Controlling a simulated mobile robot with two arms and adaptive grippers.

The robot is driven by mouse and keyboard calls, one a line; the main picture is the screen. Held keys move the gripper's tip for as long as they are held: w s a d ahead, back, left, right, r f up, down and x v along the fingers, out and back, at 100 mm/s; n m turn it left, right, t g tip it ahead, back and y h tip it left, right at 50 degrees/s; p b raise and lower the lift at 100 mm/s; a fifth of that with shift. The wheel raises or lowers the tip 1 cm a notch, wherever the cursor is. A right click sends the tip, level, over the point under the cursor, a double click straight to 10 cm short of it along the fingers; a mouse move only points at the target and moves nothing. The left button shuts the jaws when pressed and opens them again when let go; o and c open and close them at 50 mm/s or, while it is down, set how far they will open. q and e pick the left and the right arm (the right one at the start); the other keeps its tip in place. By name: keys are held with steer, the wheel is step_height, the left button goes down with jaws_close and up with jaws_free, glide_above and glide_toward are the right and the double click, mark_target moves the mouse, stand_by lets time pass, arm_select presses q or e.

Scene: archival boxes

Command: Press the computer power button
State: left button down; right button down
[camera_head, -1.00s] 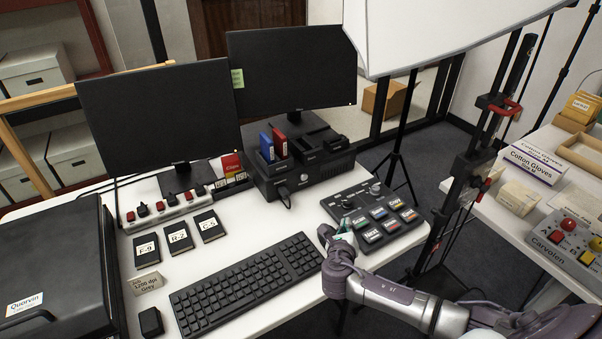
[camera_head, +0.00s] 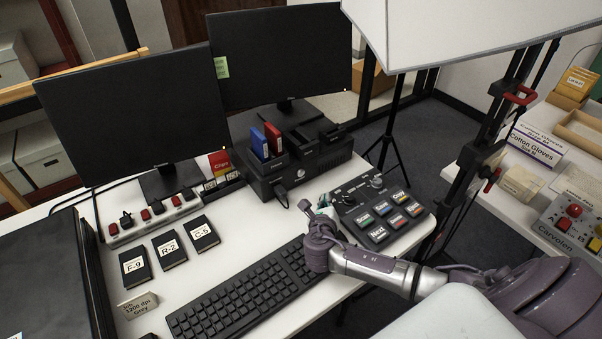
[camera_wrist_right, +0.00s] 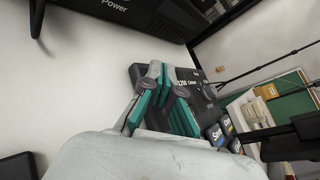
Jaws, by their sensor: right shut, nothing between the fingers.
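The computer (camera_head: 262,182) is a low black box under the right monitor. A small round silver button (camera_head: 300,173) shows on its front face. A dark plug with a cable (camera_head: 281,190) is left of that button. In the right wrist view, the computer's dark front (camera_wrist_right: 150,18) crosses the top, with the word "Power" at the upper edge; the button is not clear there. My right gripper (camera_head: 312,208) is shut and empty, above the desk in front of the computer and apart from it. Its teal-edged fingers show in the wrist view (camera_wrist_right: 165,98). My left gripper is out of view.
A black control panel (camera_head: 378,213) with labelled keys is right of my right gripper. The keyboard (camera_head: 245,290) is in front and left. Labelled black blocks (camera_head: 168,250) and a switch strip (camera_head: 155,217) are farther left. Bare white desk lies between keyboard and computer.

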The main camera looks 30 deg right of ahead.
mark_target(301, 173)
steer(key=shift+w+f+b, duration=0.15)
steer(key=shift+w+b, duration=0.25)
steer(key=shift+w, duration=0.05)
steer(key=w+b, duration=0.1)
steer(key=w, duration=0.1)
steer(key=w+b, duration=0.1)
steer(key=w, duration=0.1)
steer(key=w+b, duration=0.2)
steer(key=shift+w+a, duration=0.25)
steer(key=shift+a, duration=0.05)
steer(key=shift+w+a, duration=0.1)
steer(key=shift+w, duration=0.65)
steer(key=shift+w, duration=0.1)
steer(key=shift+w+r, duration=0.2)
steer(key=shift+w, duration=0.1)
